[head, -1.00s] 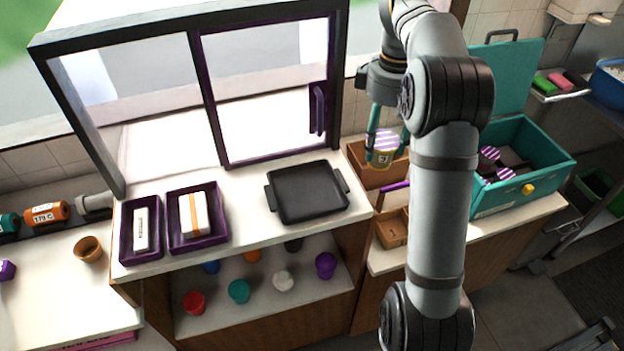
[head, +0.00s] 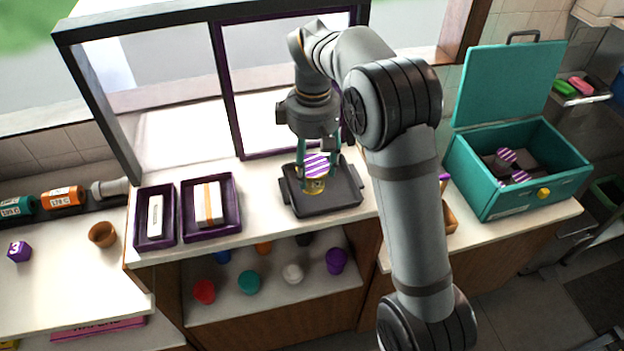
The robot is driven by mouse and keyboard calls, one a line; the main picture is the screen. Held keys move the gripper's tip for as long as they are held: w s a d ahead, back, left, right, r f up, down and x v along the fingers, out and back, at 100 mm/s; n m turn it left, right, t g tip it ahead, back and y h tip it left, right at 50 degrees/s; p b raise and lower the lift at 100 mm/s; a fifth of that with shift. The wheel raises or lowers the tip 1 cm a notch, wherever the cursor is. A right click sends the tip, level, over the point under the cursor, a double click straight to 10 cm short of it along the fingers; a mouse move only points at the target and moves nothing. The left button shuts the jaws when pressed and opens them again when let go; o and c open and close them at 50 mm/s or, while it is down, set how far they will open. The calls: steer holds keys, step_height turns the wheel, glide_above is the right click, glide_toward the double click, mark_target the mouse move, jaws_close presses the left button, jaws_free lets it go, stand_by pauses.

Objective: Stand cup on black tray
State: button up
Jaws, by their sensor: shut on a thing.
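The cup (head: 315,185) has a purple-and-white striped upper part and a yellowish lower part. My gripper (head: 318,168) is shut on it from above, with teal fingers on either side. The cup looks upright and is over the middle of the black tray (head: 345,201). I cannot tell whether its base touches the tray or hangs just above it. The tray lies flat on the white counter, and its back part is partly hidden by the gripper and cup.
Two purple trays (head: 235,226) with boxes stand left of the black tray. A window frame (head: 222,85) rises behind the counter. An open teal chest (head: 480,190) stands at the right. Several coloured cups, including a purple one (head: 336,260), sit on the shelf below.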

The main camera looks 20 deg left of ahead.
mark_target(312, 166)
steer(key=shift+f+p, duration=0.3)
steer(key=shift+f, duration=1.75)
steer(key=shift+f, duration=0.25)
steer(key=o, duration=1.4)
steer(key=shift+r, duration=0.15)
step_height(312, 166, up, 12)
steer(key=shift+r+p, duration=0.1)
steer(key=shift+p, duration=0.55)
